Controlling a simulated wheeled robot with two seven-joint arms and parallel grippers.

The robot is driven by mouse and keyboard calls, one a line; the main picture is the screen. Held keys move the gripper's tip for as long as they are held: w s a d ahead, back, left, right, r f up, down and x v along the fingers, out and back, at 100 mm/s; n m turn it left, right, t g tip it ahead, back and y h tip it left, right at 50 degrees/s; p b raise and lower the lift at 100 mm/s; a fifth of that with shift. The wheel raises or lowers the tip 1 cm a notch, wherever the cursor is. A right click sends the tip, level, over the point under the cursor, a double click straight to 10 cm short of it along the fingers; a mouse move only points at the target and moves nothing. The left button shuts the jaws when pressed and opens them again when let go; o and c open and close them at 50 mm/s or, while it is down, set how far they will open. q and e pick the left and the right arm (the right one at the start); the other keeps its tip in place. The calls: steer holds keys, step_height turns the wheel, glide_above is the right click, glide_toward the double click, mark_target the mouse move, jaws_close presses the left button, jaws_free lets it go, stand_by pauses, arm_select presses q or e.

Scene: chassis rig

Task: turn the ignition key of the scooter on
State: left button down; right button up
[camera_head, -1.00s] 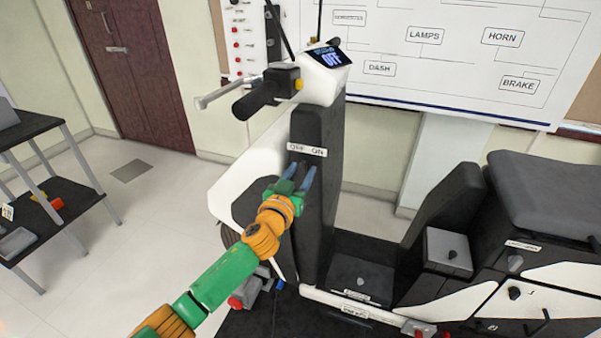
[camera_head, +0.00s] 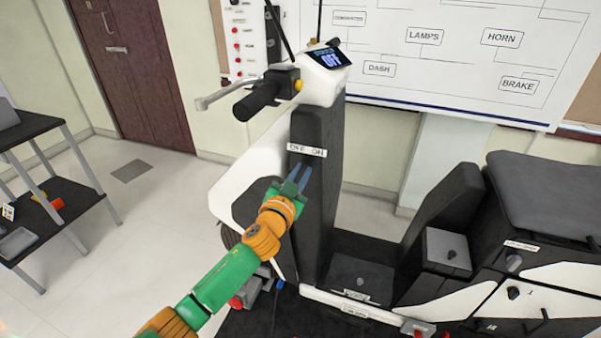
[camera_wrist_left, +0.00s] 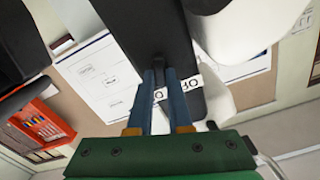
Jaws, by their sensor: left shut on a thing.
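The scooter's black front column (camera_head: 318,125) stands upright in the head view, with a white "OFF ON" label (camera_head: 306,150) on it. The dash display (camera_head: 328,57) reads OFF. My left gripper (camera_head: 301,168) is at the column just below the label, its blue fingers close together and shut on the ignition key. The key itself is hidden by the fingers. In the wrist view the fingers (camera_wrist_left: 165,70) reach to the dark column, and part of the label (camera_wrist_left: 192,82) shows beside and between them. My right gripper is not in view.
The handlebar grip (camera_head: 257,100) and brake lever (camera_head: 215,97) stick out above my left arm. The seat (camera_head: 555,190) and footboard (camera_head: 360,275) lie to the right. A dark shelf (camera_head: 45,215) stands far left, with open floor between.

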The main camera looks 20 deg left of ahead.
arm_select(q)
steer(key=m, duration=0.4)
steer(key=shift+m, duration=0.3)
steer(key=shift+d+f+m+p, duration=0.1)
steer(key=shift+m+p, duration=0.3)
steer(key=shift+m, duration=1.4)
steer(key=c, duration=1)
jaws_free()
steer(key=shift+o, duration=0.8)
steer(key=shift+w+f, duration=0.1)
steer(key=s, duration=0.7)
